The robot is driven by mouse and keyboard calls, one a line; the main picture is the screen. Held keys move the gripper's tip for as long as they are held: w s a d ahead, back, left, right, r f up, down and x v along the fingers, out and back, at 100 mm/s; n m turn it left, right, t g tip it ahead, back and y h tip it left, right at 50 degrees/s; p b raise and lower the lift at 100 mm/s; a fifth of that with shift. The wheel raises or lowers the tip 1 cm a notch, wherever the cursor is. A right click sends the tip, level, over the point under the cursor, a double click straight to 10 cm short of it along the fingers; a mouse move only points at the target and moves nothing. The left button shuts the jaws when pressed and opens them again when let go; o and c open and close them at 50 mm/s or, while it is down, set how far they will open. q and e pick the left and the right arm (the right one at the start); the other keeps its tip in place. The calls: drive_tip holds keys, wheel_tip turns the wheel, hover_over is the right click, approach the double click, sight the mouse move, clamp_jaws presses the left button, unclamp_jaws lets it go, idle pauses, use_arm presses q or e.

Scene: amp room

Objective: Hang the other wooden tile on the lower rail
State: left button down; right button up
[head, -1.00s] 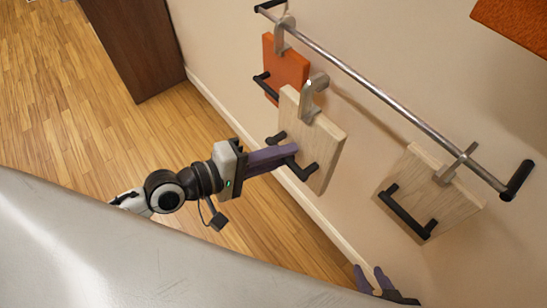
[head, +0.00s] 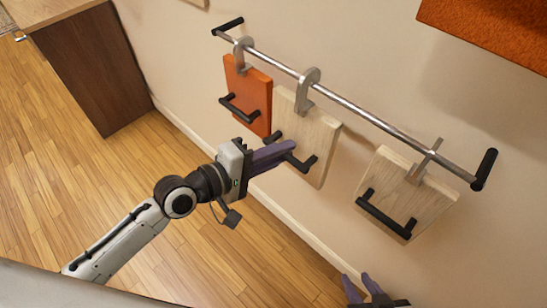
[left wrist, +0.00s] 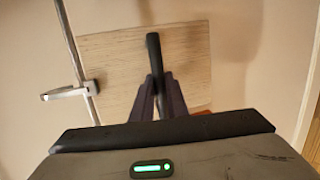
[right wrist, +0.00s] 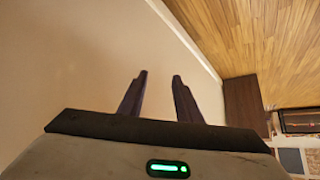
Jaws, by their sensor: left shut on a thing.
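My left gripper (head: 286,155) is shut on the black handle of a pale wooden tile (head: 312,128). The tile is roughly upright, between the orange tile and the other wooden tile. Its grey hook (head: 309,84) is at the metal lower rail (head: 365,114) and overlaps it in the head view. In the left wrist view the hook (left wrist: 68,92) also crosses the rail; I cannot tell whether it bears on it. The other wooden tile (head: 418,190) hangs near the rail's right end. My right gripper (head: 362,284) is open and empty, low by the wall.
An orange tile (head: 248,92) hangs at the rail's left end, close to the held tile. An orange panel (head: 490,32) is on the wall above. A dark wooden cabinet (head: 85,75) stands at the left. The rail is free between the two wooden tiles.

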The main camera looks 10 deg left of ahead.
use_arm(q)
drive_tip(key=shift+w+d+f+b, duration=0.55)
drive_tip(key=shift+w+f+b, duration=0.1)
drive_tip(key=shift+w+b, duration=0.2)
drive_tip(key=shift+w+d+f+b, duration=0.5)
drive_tip(key=shift+w+f+b, duration=0.1)
drive_tip(key=shift+w+b, duration=0.2)
use_arm(e)
drive_tip(key=shift+w+a+f, duration=0.15)
drive_tip(key=shift+a+f, duration=0.05)
drive_tip(key=shift+f, duration=0.3)
drive_tip(key=shift+w+a+f, duration=0.1)
drive_tip(key=shift+a+f, duration=0.1)
drive_tip(key=shift+f, duration=0.3)
drive_tip(key=shift+w+r, duration=0.1)
drive_tip(key=shift+r, duration=0.1)
